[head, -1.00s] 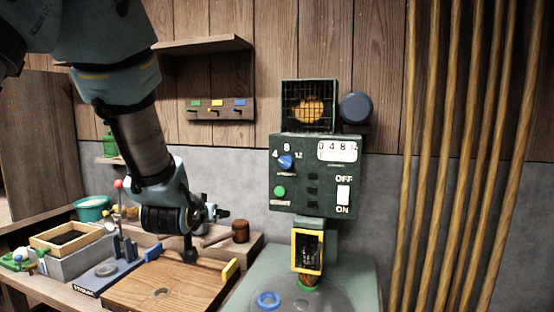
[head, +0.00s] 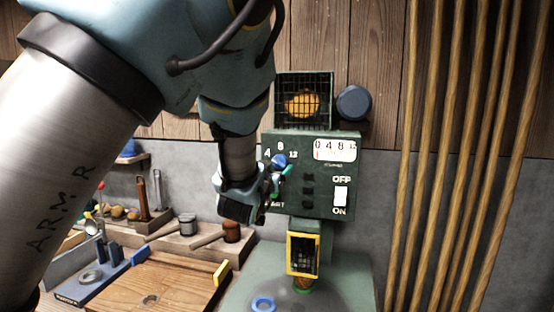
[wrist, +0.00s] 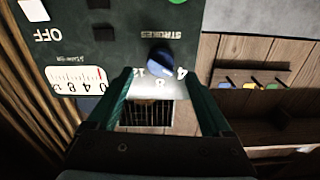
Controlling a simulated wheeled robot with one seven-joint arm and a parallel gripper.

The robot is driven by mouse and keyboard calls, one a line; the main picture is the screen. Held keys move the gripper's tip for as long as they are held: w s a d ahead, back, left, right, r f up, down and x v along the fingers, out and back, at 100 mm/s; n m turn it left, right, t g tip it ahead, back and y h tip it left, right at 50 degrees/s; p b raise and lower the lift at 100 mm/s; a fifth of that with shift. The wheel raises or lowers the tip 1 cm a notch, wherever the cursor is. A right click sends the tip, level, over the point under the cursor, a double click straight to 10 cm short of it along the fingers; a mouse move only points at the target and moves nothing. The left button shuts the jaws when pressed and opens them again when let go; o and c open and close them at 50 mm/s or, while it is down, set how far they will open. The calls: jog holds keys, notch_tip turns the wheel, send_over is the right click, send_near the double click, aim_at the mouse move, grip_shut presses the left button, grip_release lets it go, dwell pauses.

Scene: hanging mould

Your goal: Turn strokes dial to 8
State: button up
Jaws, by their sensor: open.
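The blue strokes dial (head: 279,160) sits at the upper left of the green control panel (head: 315,207). In the wrist view the dial (wrist: 160,59) appears upside down, with the marks 4, 8 and 12 around it. Its long side seems to lean towards the 4, but I cannot read the pointer surely. My gripper (wrist: 160,74) is open and empty, its two green fingers on either side of the dial's area, tips close to the panel. In the head view my gripper (head: 280,174) is just below the dial. Contact cannot be told.
The panel also holds a white scale (head: 335,150), an ON/OFF switch (head: 341,196) and a green button, mostly hidden by my gripper. A wire cage (head: 303,98) stands above. A wooden board (head: 150,285) lies at lower left; wooden poles (head: 460,150) stand right.

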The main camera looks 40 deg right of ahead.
aim_at(278, 163)
jog(key=shift+p+x, duration=0.5)
jog(key=shift+x, duration=1.35)
grip_shut()
